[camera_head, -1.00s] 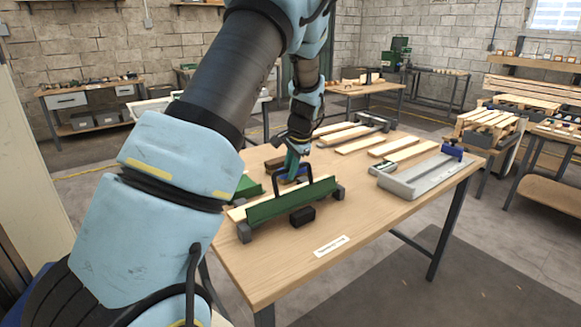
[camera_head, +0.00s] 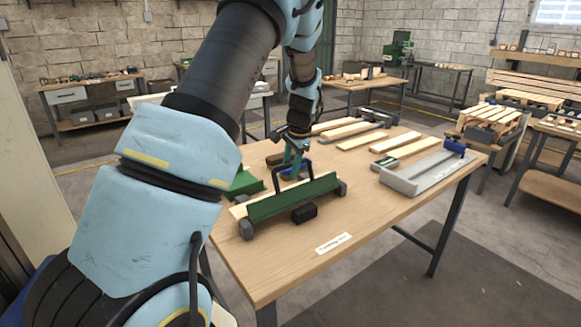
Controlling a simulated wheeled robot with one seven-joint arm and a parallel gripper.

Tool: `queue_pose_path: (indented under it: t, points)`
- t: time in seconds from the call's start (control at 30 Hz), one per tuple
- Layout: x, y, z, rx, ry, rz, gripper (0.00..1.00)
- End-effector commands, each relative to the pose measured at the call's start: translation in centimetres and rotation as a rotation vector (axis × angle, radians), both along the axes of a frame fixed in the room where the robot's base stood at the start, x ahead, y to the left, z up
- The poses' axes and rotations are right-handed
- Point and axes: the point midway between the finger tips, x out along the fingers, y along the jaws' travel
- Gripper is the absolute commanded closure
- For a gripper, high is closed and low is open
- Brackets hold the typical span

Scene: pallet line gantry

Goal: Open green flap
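The green flap (camera_head: 294,198) is a long upright green plate along the near side of a fixture on the wooden table. A black arched handle (camera_head: 279,182) rises at the flap, and a black block (camera_head: 304,213) sits at its front. My gripper (camera_head: 295,168), with teal fingers, points down at the handle, its tips close to or just behind the handle's top bar. I cannot tell whether the fingers touch it or how far apart they are. A blue part (camera_head: 299,172) shows beside the fingers, partly hidden.
The wooden table (camera_head: 375,222) has a white label (camera_head: 333,243) near its front edge. Several pale boards (camera_head: 348,130) lie at the back. A grey tray-like fixture (camera_head: 425,172) stands at the right. The front right of the tabletop is clear.

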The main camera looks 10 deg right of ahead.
Motion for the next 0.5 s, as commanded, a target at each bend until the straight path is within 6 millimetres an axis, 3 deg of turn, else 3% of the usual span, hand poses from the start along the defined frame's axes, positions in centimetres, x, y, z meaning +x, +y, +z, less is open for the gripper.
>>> queue_pose_path:
  t: [0.33,0.5]
  points:
    - [0.0,-0.1,0.2,-0.002,-0.002,0.000,0.50]
    - [-0.5,-0.4,2.0,-0.005,-0.004,-0.001,0.50]
